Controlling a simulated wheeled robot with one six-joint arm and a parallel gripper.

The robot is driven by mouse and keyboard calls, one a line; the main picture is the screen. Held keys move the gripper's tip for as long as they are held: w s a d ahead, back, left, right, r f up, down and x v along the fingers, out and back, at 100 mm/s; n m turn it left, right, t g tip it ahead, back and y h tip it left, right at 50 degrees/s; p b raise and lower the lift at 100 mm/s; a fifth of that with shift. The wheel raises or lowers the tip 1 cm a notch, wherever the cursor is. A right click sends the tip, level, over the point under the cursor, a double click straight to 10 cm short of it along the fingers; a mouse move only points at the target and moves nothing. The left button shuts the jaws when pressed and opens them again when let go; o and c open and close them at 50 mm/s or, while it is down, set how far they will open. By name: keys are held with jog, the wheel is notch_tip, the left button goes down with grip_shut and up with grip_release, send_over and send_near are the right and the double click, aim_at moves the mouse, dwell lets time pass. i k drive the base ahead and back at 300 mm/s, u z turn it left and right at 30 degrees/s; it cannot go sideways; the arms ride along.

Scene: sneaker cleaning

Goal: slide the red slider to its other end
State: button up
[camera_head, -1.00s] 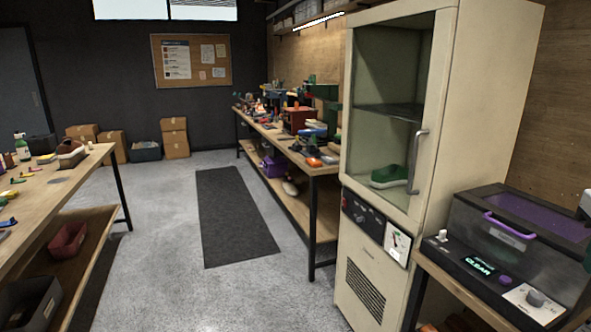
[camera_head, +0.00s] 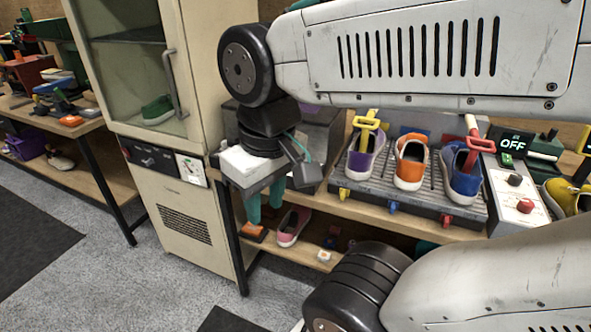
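A small red tab (camera_head: 446,220), which may be the red slider, sits on the front edge of a grey slatted shoe rack (camera_head: 335,184), at its right end. Blue (camera_head: 392,207) and yellow (camera_head: 344,194) tabs sit left of it. A red T-shaped handle (camera_head: 472,140) also stands in the blue sneaker (camera_head: 461,178). I cannot tell which red part is the slider. My gripper (camera_head: 263,203) points down with teal fingers, left of the rack and apart from it. Its finger gap is not clear. It appears empty.
An orange sneaker (camera_head: 410,164) and a purple sneaker (camera_head: 364,157) stand on the rack. A panel with a red knob (camera_head: 524,206) and an OFF display is at right. A cream cabinet (camera_head: 165,205) stands at left. A pink shoe (camera_head: 292,226) lies on the lower shelf.

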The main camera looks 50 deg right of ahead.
aim_at(446, 220)
jog(key=z, duration=2.75)
jog(key=k, duration=1.1)
jog(key=u, duration=1.4)
